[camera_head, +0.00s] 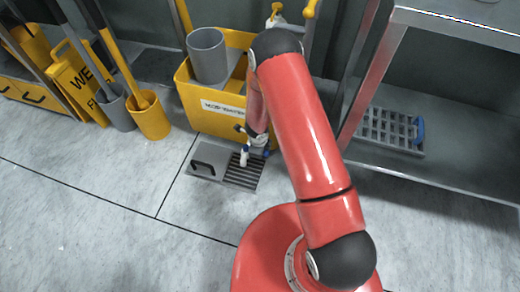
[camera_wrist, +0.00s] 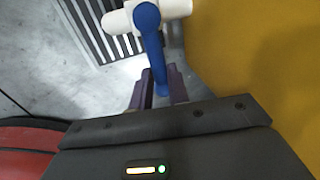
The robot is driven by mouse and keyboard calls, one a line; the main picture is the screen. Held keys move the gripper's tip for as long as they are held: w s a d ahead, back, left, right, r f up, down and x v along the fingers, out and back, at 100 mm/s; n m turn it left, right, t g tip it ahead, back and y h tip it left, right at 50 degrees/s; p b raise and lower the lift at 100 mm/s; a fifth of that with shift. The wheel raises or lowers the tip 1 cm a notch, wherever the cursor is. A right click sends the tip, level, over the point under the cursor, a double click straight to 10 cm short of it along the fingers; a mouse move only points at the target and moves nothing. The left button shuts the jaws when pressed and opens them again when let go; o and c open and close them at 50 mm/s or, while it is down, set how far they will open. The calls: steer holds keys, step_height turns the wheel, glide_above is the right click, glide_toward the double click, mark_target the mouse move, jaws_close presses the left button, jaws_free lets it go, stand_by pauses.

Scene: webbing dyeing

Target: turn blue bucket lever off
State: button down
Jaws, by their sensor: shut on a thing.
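The yellow mop bucket (camera_head: 205,108) with a white label stands on the floor, and its yellow wall (camera_wrist: 255,60) fills the right of the wrist view. A white valve pipe (camera_head: 244,155) is low at its front. The blue lever (camera_wrist: 153,45) is attached to the white valve pipe (camera_wrist: 120,20) in the wrist view. My gripper (camera_wrist: 158,90) is shut on the lower end of the lever, with the dark fingers on either side of it. In the head view my arm hides most of the gripper and lever.
A floor drain grate (camera_head: 242,172) lies below the valve, beside a grey plate with a black handle (camera_head: 203,167). A grey cylinder (camera_head: 207,55) sits in the bucket. A metal shelf (camera_head: 450,170) with a grey rack (camera_head: 388,130) is at right. Open floor lies at left.

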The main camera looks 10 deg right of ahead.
steer(key=shift+w, duration=0.1)
steer(key=c, duration=1.3)
jaws_free()
steer(key=shift+c, duration=0.2)
step_height(320, 180, up, 8)
steer(key=s+p, duration=0.1)
steer(key=p, duration=0.3)
steer(key=shift+s+a+f, duration=0.15)
steer(key=shift+s+a, duration=0.1)
steer(key=shift+a, duration=0.05)
